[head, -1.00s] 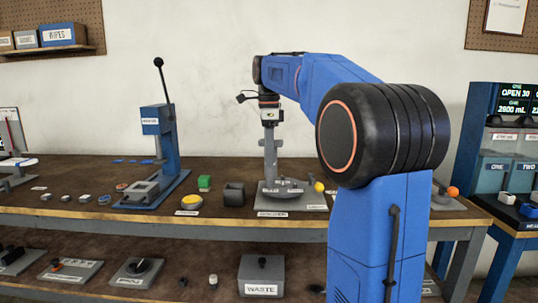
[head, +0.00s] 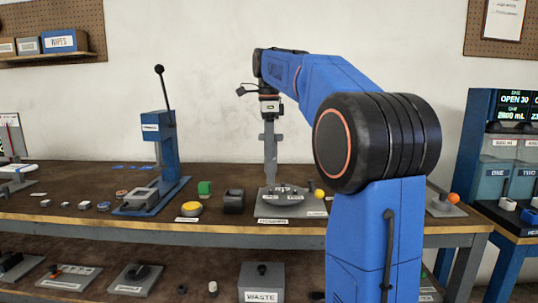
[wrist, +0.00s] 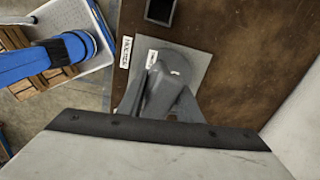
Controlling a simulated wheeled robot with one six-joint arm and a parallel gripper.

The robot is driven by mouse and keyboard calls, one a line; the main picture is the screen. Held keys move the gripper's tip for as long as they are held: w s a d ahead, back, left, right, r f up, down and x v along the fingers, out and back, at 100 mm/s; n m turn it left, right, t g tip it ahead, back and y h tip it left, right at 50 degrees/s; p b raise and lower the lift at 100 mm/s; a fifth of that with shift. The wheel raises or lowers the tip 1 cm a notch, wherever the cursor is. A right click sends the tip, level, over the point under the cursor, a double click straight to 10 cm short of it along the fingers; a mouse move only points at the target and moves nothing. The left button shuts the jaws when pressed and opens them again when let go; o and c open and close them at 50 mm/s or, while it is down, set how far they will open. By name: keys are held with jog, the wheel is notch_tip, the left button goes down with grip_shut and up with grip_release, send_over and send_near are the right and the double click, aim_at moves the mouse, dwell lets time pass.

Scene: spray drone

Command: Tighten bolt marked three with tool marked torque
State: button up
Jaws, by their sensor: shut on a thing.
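My gripper (head: 269,128) points down above the bench and is shut on a long grey tool (head: 269,160). The tool hangs upright, and its lower end shows just over a grey plate with a round disc (head: 291,200). The wrist view also shows the grey tool (wrist: 160,90) over the disc and its square plate (wrist: 192,60). I cannot tell whether the tool tip touches anything. I cannot read a torque mark on the tool. The bolt marked three cannot be made out; small labels on the disc are unreadable.
A dark open box (head: 234,201), a green block (head: 204,188) and a yellow button (head: 190,209) stand left of the plate. A blue lever press (head: 160,160) stands further left. A yellow ball (head: 319,193) is at the plate's right. A WASTE box (head: 262,280) is on the lower shelf.

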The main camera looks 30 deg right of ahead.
jog(key=shift+r, duration=1.55)
jog(key=shift+s, duration=0.15)
